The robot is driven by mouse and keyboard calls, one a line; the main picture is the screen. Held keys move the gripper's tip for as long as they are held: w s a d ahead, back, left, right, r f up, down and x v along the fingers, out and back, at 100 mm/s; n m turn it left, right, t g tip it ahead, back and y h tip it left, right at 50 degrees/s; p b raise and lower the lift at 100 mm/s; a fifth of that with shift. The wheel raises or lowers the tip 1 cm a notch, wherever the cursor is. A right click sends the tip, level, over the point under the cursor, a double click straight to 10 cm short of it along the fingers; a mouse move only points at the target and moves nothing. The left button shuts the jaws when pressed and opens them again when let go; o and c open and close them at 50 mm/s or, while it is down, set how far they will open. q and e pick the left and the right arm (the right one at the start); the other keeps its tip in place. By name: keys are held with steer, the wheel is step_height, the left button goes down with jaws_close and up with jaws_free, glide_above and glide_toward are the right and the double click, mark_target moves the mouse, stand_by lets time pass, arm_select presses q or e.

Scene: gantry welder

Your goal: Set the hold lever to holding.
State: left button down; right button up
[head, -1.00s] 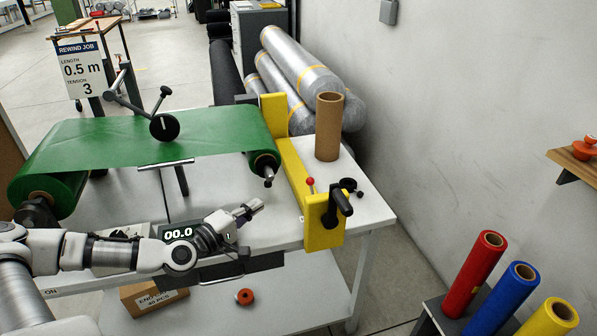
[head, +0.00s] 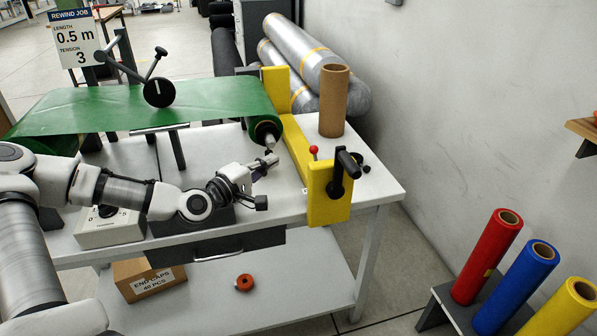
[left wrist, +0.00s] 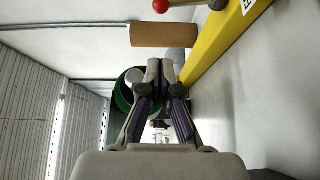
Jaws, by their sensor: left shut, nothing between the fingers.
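A small lever with a red ball knob (head: 314,150) stands on the yellow frame (head: 327,200) at the right end of the table; no hold marking on it is readable. Its knob also shows at the top edge of the left wrist view (left wrist: 182,3). My left gripper (head: 270,159) is shut and empty, left of the yellow frame and apart from the red-knobbed lever, near the end of the green roll (head: 265,132). In the left wrist view, its fingertips (left wrist: 160,69) are together. My right gripper is out of view.
A black crank handle (head: 347,165) sits on the yellow frame beside the lever. A cardboard tube (head: 334,100) stands behind it. A white control box (head: 110,228) and a dark display unit lie under my left arm. Bare tabletop (head: 285,205) lies front-left of the frame.

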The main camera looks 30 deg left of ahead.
arm_select(q)
steer(key=w+d+b, duration=0.3)
steer(key=w, duration=0.4)
steer(key=shift+d, duration=0.3)
steer(key=shift+w, duration=0.15)
steer(key=w+d+m+g+y+p, duration=0.1)
steer(key=g+p, duration=0.1)
steer(key=p, duration=0.2)
steer(key=w+d+r+m+g+p, duration=0.1)
steer(key=w+g+p, duration=0.1)
steer(key=p, duration=0.2)
steer(key=w+d+m+g+y+p, duration=0.1)
steer(key=g+p, duration=0.1)
steer(key=p, duration=0.2)
steer(key=shift+w+d+r+m+y+p, duration=0.15)
steer(key=shift+d+r+m+y+p, duration=0.15)
steer(key=shift+d+r, duration=0.1)
stand_by(0.3)
